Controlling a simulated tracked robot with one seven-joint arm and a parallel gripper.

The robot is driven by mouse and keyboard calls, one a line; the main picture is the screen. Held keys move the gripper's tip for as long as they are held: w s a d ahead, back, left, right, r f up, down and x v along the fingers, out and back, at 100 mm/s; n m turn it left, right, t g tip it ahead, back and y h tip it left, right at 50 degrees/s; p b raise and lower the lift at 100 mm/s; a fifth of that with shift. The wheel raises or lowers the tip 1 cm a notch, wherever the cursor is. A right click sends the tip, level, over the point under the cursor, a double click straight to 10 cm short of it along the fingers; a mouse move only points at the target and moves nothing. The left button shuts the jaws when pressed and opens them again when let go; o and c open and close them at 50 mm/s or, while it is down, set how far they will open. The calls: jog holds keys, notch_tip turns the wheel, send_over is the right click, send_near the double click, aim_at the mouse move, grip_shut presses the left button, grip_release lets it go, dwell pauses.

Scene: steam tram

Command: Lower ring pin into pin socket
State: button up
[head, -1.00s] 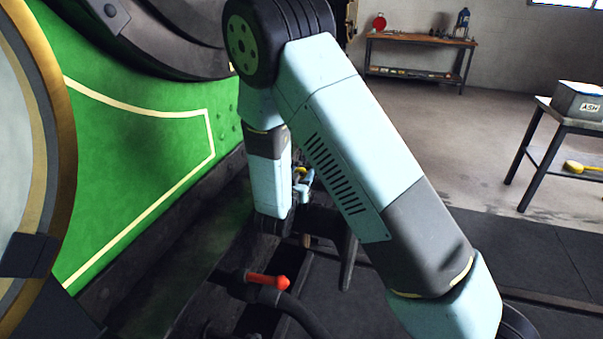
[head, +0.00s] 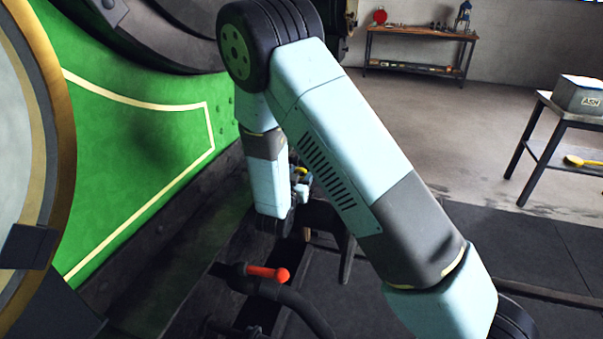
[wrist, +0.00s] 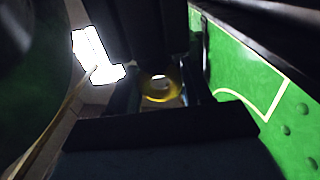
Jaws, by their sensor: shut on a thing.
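A yellow ring (wrist: 160,86), which looks like the ring pin's head, shows between dark parts of my gripper (wrist: 160,98) in the wrist view. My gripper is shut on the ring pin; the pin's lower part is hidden. In the head view, a small yellow and pale patch (head: 302,178) shows beside my forearm, low by the engine's side, but the fingers cannot be made out there. The pin socket cannot be picked out in either view, so I cannot tell whether the pin touches it.
The green engine panel (head: 140,170) stands close on the left. A red-handled lever (head: 268,273) and dark pipe lie in front. A dark bracket (head: 325,218) is beside my forearm. Open floor lies between.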

jog(key=shift+f, duration=0.55)
jog(key=o, duration=1.2)
jog(key=shift+s, duration=0.1)
